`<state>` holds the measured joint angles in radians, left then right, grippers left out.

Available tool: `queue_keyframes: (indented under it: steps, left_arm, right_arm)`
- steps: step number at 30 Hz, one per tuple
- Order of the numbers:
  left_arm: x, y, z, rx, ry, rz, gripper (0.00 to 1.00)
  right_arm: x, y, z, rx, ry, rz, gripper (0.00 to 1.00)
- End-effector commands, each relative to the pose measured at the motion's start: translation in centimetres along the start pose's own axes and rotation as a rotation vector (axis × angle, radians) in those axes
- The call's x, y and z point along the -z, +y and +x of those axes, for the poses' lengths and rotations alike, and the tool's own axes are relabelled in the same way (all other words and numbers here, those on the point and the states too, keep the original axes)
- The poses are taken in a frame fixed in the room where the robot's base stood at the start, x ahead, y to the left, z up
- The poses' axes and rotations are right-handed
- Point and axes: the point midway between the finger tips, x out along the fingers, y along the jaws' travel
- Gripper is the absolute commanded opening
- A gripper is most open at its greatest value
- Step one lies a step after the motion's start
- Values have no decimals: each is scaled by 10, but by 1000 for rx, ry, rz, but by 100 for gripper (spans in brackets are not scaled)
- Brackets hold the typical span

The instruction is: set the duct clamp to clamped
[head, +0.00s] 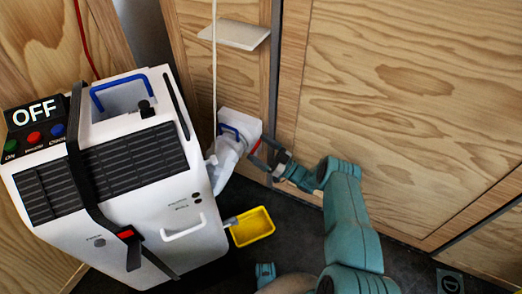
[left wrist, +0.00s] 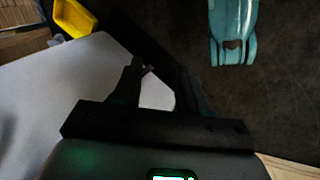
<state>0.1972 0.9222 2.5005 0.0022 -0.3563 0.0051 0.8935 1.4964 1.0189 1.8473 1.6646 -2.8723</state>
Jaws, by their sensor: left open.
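The white duct (head: 225,160) runs from the side of the white machine to a white wall collar (head: 240,126) with a blue handle. A small red part (head: 255,148), which looks like the clamp's lever, shows at the collar's right edge. Whether the clamp is open or clamped cannot be told. My left gripper (left wrist: 160,88) is open in the left wrist view, with a pale surface beyond its fingers.
The white machine (head: 180,215) stands at left, its display reading OFF, with blue and white handles. A yellow tray (head: 252,226) is low beside it; it also shows in the left wrist view (left wrist: 74,17). A small shelf (head: 234,34) and wooden panels (head: 400,90) stand behind. Dark floor lies below.

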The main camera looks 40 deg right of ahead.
Motion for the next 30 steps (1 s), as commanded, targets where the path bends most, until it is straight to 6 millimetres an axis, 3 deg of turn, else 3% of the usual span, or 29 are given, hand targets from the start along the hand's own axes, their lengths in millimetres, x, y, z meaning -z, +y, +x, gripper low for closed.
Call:
queue_keyframes:
  steps: [8,11,24,30]
  left_arm:
    - [0,0,0,0,0,0,43]
    - [0,1,-2,0,-1,1,43]
    - [-3,5,-8,-1,-7,7,43]
    - [-2,4,-7,-1,-6,6,43]
  right_arm:
    - [0,-1,-2,-3,0,1,100]
    - [0,-1,-11,-6,0,2,100]
    - [-1,-1,-120,-6,-2,0,100]
    - [-1,-1,-153,-3,0,0,100]
